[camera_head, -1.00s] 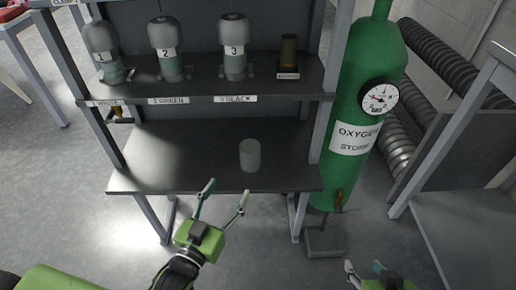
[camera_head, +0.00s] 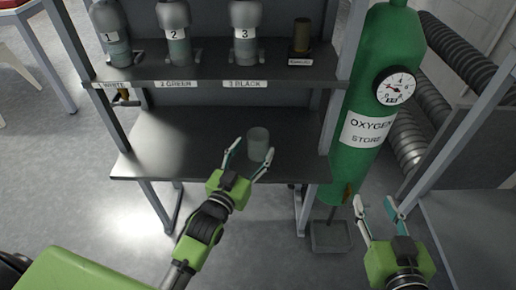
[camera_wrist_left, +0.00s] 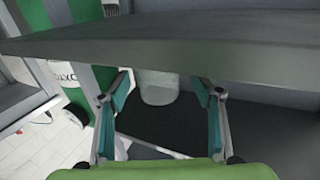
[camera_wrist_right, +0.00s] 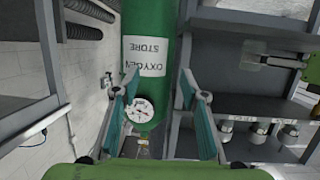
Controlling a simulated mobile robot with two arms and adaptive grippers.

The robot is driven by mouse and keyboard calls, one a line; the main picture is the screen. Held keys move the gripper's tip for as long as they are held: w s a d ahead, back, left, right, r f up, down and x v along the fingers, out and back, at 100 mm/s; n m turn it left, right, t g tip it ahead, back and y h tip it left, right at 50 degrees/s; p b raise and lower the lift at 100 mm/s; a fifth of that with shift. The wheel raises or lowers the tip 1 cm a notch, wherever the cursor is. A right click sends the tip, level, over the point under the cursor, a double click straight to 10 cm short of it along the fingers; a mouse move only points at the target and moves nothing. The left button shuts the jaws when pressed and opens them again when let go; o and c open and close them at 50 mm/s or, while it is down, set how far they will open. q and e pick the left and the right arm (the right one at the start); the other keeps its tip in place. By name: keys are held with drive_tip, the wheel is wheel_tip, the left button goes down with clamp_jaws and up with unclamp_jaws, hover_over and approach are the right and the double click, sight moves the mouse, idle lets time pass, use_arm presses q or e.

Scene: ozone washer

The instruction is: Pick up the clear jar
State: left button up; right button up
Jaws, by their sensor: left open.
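The clear jar (camera_head: 258,142) stands upright on the lower dark shelf of the rack, near its front right part. My left gripper (camera_head: 251,154) is open at the shelf's front edge, its fingers pointing at the jar. In the left wrist view the jar (camera_wrist_left: 158,87) shows between the two spread fingers (camera_wrist_left: 165,85), beyond the tips; I cannot tell whether they touch it. My right gripper (camera_head: 376,207) is open and empty in front of the green cylinder. In the right wrist view its fingers (camera_wrist_right: 161,82) are apart.
The lower shelf (camera_head: 170,150) is bare left of the jar. The upper shelf (camera_head: 200,78) above holds numbered bottles (camera_head: 246,32) and a small brown container (camera_head: 301,37). A green oxygen cylinder (camera_head: 378,70) with a gauge (camera_head: 396,87) stands right of the rack.

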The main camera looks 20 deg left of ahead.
sight(254, 149)
use_arm(q)
drive_tip(key=w, duration=0.3)
drive_tip(key=shift+w+d+b, duration=0.2)
drive_tip(key=shift+d+b, duration=0.1)
drive_tip(key=shift+b, duration=0.1)
drive_tip(key=c, duration=1.3)
drive_tip(key=shift+r, duration=0.1)
use_arm(e)
drive_tip(key=r+t, duration=0.1)
drive_tip(key=r, duration=0.1)
drive_tip(key=r+t, duration=0.1)
drive_tip(key=w+a+r+t, duration=0.1)
drive_tip(key=r, duration=0.1)
drive_tip(key=shift+w+r+y, duration=0.1)
drive_tip(key=shift+r+y, duration=0.2)
drive_tip(key=shift+y, duration=0.1)
use_arm(q)
drive_tip(key=shift+r, duration=0.1)
